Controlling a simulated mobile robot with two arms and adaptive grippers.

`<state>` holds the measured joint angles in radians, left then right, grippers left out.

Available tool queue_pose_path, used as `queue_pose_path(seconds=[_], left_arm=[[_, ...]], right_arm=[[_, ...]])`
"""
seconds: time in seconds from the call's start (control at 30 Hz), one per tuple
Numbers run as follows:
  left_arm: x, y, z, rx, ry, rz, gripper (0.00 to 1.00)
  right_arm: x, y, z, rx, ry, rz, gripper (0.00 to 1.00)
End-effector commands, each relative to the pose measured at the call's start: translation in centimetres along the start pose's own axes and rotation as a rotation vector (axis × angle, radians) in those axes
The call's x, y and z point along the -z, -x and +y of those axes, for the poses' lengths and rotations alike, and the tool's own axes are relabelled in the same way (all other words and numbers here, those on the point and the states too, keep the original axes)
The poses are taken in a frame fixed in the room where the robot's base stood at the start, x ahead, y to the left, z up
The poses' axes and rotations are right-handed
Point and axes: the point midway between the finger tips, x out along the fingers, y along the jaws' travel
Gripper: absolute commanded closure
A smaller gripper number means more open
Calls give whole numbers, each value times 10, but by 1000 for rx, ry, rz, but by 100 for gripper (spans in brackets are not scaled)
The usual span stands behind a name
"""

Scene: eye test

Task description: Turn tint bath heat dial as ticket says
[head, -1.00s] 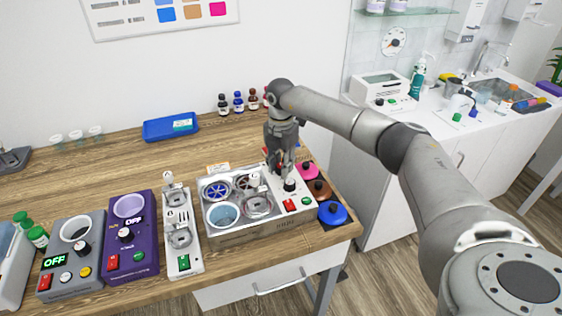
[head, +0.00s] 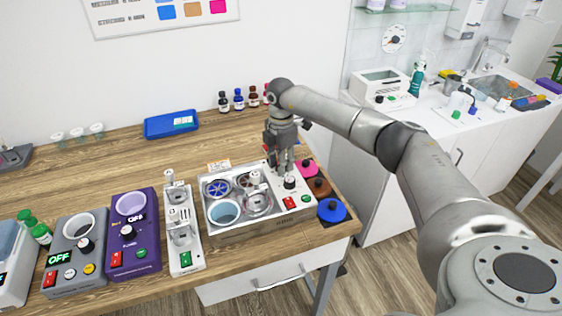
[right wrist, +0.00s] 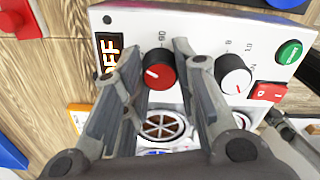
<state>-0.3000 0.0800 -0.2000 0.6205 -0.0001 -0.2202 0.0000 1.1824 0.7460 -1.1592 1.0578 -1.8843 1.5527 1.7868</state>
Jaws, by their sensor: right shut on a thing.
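The tint bath is the metal multi-well unit (head: 255,228) on the wooden bench, with a white control panel (head: 306,191) on its right. In the right wrist view, a red-capped dial (right wrist: 160,76) with a white pointer mark sits on the panel (right wrist: 200,25), near a printed "60". A dark display (right wrist: 108,50) beside it partly shows "OFF". My right gripper (head: 283,168) is down at the panel; its fingers (right wrist: 156,60) are shut on the red dial, which it hides in the head view. A small orange-edged card (head: 218,166) stands behind the bath; its text is unreadable. My left gripper is not in view.
A white-capped dial (right wrist: 236,76), a green button (right wrist: 289,52) and a red switch (right wrist: 268,93) lie close to the right finger. Pink, brown and blue lids (head: 332,210) sit right of the bath. Other devices (head: 132,235) crowd the left; the bench behind is fairly clear.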

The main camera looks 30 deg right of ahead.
Motion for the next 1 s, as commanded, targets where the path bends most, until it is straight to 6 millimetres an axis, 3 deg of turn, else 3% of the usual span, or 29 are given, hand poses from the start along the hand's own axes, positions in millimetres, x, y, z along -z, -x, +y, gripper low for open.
queue_pose_path(seconds=[0.13, 0.17, 0.33, 0.73, 1.0], left_arm=[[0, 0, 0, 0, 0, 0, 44], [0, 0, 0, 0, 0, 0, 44], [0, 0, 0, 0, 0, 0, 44], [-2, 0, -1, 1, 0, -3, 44], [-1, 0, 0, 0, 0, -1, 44]], right_arm=[[-2, 3, 2, -9, -2, -2, 97], [-2, 3, 2, -9, -2, -2, 72], [-1, 2, 1, -6, -1, -1, 50], [0, 7, 1, -4, 1, 0, 49], [0, 58, 2, -8, 1, 1, 49]])
